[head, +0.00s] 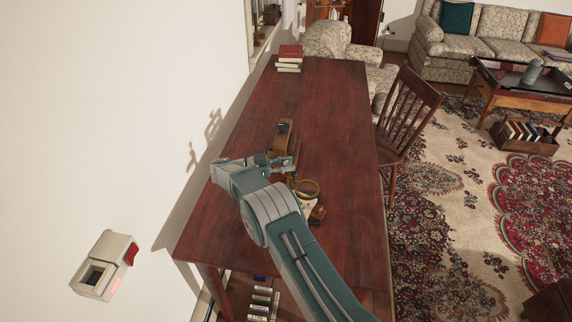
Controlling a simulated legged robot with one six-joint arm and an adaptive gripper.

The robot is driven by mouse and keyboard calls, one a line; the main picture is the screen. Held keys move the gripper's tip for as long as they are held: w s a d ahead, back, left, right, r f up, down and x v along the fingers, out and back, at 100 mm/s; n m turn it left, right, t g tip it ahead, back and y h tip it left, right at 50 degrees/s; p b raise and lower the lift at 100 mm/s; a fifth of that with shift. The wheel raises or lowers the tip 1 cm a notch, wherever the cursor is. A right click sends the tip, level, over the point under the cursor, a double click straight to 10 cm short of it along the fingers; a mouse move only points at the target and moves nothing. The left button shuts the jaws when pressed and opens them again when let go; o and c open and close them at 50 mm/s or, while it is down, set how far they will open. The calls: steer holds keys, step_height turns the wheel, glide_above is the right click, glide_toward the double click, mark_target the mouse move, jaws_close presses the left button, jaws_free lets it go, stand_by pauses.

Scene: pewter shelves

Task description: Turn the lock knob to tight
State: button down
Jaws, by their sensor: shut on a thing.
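A small brown wooden device (284,139) with brass parts stands on the dark red wooden table.
The table (335,110) is mostly clear. A brass ring-shaped object (307,188) lies close beside my arm. Books (289,57) are stacked at the far end. A wooden chair (406,118) stands at the right edge. A white box with a red part (104,266) is on the left wall.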

steer(key=shift+r, duration=0.1)
steer(key=shift+c, duration=1.9)
jaws_free()
steer(key=shift+a, duration=0.15)
steer(key=a, duration=0.7)
steer(key=shift+s+a, duration=0.15)
steer(key=shift+s, duration=0.3)
